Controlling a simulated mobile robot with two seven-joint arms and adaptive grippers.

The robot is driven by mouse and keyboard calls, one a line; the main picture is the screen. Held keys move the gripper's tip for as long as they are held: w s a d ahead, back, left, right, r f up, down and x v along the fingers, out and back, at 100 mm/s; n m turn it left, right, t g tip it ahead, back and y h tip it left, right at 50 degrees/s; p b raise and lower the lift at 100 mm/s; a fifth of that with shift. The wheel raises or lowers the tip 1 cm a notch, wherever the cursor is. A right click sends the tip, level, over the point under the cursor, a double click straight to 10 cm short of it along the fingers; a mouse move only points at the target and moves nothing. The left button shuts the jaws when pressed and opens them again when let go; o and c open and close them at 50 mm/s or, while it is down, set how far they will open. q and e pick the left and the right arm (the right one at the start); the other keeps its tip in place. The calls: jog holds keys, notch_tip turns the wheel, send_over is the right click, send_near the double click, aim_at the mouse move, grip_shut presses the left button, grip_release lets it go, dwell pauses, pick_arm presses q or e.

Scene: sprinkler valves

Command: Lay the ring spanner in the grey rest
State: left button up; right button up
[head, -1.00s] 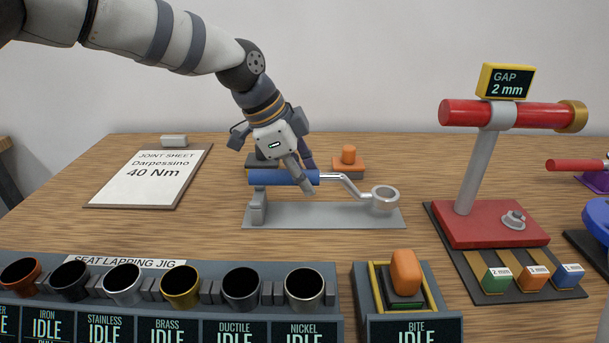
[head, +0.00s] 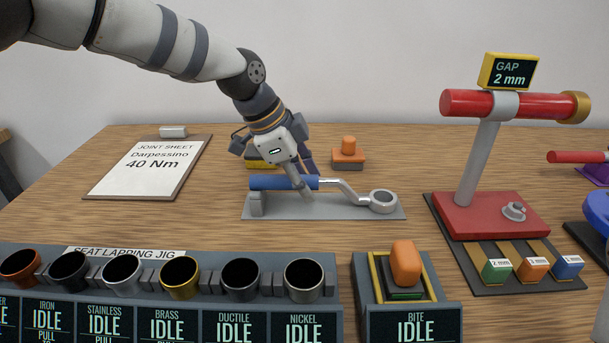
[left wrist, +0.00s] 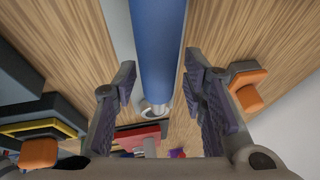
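The ring spanner has a blue handle (head: 270,182), a bent silver shank and a ring end (head: 383,201) at the right. It lies level, low along the grey rest (head: 330,210), a flat plate with an upright block at its left end. The ring end is at or just above the plate; I cannot tell if it touches. In the left wrist view the handle (left wrist: 158,45) runs between both finger pads. My right gripper is not in view.
A red stand (head: 490,215) with a gap gauge is at the right. The seat lapping jig (head: 150,255) and a bite box (head: 410,290) line the front.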

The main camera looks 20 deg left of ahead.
pick_arm(q)
jog(key=v, duration=1.2)
dwell(0.3)
